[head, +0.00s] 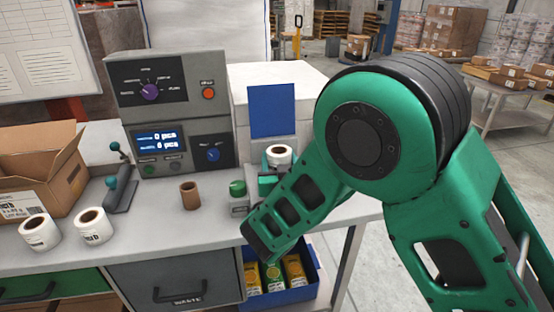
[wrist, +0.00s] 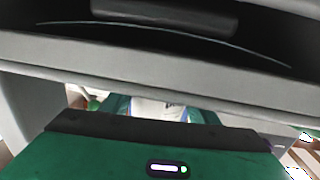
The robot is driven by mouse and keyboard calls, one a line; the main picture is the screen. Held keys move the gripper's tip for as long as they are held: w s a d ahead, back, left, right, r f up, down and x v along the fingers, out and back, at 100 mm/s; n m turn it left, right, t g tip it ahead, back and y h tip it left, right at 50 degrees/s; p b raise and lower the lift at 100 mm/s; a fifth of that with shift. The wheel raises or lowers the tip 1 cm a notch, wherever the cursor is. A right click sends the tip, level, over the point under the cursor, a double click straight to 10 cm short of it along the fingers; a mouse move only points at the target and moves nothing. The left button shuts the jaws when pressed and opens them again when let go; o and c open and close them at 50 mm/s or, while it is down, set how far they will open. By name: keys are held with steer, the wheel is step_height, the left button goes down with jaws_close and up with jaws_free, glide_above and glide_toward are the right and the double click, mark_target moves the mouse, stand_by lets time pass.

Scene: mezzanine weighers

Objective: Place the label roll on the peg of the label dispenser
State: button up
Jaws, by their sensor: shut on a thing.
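In the head view a white label roll (head: 279,154) with a brown core shows behind my arm, just above a teal part (head: 267,182). My arm partly covers that teal part, and I cannot tell whether it is my gripper or the label dispenser. In the wrist view the green, dark-rimmed body of my gripper (wrist: 165,135) fills the bottom, with a white printed piece (wrist: 160,108), likely the label roll, beyond its rim. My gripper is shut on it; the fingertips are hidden. I cannot make out the dispenser's peg.
Two more label rolls (head: 40,233) (head: 94,226) stand on the left of the bench, by a cardboard box (head: 38,172) and a teal-knobbed device (head: 122,192). A brown cylinder (head: 189,195) and a green knob (head: 237,188) stand before the grey weigher (head: 180,120). A blue bin (head: 290,292) is below.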

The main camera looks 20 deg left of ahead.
steer(key=shift+d+f, duration=0.1)
steer(key=shift+f, duration=0.1)
steer(key=shift+r, duration=0.1)
steer(key=shift+f, duration=0.55)
steer(key=o, duration=1.8)
steer(key=shift+r, duration=0.15)
